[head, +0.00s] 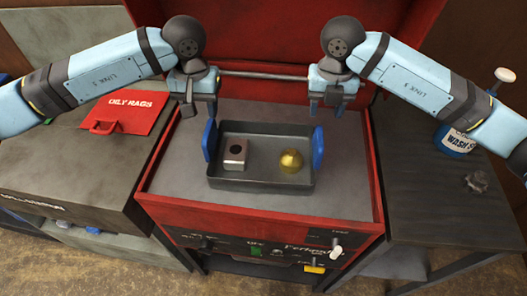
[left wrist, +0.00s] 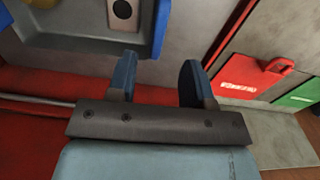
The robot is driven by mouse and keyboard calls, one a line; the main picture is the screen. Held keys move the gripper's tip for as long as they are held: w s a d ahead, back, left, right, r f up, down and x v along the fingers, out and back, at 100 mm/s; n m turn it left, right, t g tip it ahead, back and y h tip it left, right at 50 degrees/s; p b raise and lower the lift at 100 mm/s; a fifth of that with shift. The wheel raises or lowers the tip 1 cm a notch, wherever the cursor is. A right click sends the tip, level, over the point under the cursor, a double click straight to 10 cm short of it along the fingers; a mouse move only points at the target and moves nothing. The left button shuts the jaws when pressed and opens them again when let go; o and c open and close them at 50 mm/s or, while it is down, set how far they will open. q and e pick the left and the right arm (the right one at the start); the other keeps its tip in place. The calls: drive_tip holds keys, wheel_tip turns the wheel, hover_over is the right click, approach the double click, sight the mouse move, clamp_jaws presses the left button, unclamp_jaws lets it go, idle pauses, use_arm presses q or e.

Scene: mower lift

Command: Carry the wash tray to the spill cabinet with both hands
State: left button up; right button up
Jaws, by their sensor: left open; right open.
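The wash tray (head: 262,184) is a dark grey, shallow rectangular tray with a blue handle at each end. It sits inside a red-rimmed cabinet top. A metal block with a round hole (head: 235,154) and a brass dome-shaped part (head: 291,161) lie in it. My left gripper (head: 198,114) is open and empty, above and behind the left handle (head: 210,141). My right gripper (head: 326,112) is open and empty, above and behind the right handle (head: 318,147). In the left wrist view, my left fingers (left wrist: 158,82) are apart, with the left handle (left wrist: 161,28) beyond them.
The red cabinet's raised lid (head: 270,40) stands behind, with a metal rod across it. A grey cabinet with a red oily rags flap (head: 130,112) stands at left. A dark bench at right (head: 430,205) bears a wash container (head: 455,141) and a small grey part (head: 477,181).

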sight(209, 141)
use_arm(q)
wheel_tip(209, 141, down, 12)
drive_tip(key=shift+r, duration=0.1)
use_arm(e)
wheel_tip(209, 141, down, 12)
drive_tip(key=shift+r, duration=0.1)
use_arm(q)
drive_tip(key=shift+c, duration=0.2)
use_arm(e)
drive_tip(key=shift+c, duration=0.2)
use_arm(q)
clamp_jaws()
use_arm(e)
clamp_jaws()
